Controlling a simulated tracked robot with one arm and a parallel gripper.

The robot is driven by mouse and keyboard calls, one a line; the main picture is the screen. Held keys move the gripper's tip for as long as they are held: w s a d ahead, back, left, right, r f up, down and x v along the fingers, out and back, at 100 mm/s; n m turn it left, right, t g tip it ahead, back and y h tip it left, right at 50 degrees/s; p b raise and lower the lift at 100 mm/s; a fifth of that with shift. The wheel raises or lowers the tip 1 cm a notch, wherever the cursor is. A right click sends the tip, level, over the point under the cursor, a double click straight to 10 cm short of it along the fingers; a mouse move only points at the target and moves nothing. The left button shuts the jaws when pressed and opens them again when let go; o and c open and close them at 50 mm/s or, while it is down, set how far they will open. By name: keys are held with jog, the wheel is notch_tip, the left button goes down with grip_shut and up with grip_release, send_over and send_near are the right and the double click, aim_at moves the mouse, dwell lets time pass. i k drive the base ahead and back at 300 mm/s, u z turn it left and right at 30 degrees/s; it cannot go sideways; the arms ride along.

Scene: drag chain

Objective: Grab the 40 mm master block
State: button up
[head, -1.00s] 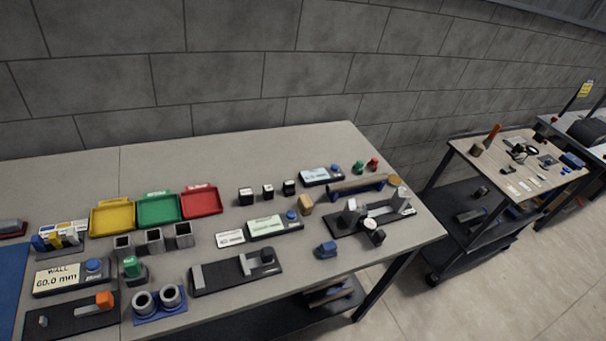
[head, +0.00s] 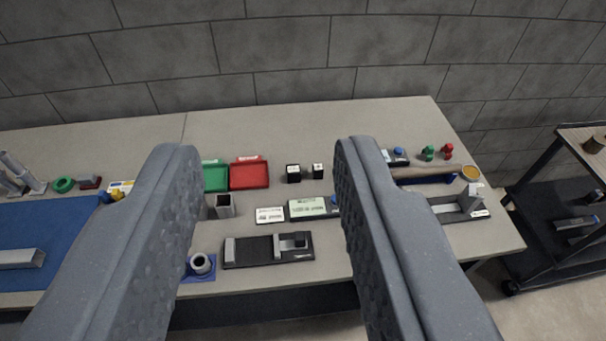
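My gripper (head: 265,148) is open and empty, with two large grey fingers reaching over the bench. Between the fingers, farther off on the bench, stand two small black blocks with white labelled tops, a left one (head: 293,174) and a right one (head: 318,171). They look like master blocks, but their labels are too small to read, so I cannot tell which is the 40 mm one. The right finger hides the bench just right of them; a third similar block showed there earlier.
Green (head: 215,176) and red (head: 249,174) trays lie left of the blocks. A display unit (head: 308,208) and a black fixture (head: 268,250) lie nearer. A wall (head: 300,50) rises behind the bench.

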aim_at(293, 170)
jog(key=u, duration=0.35)
jog(key=i, duration=1.35)
jog(key=z, duration=0.6)
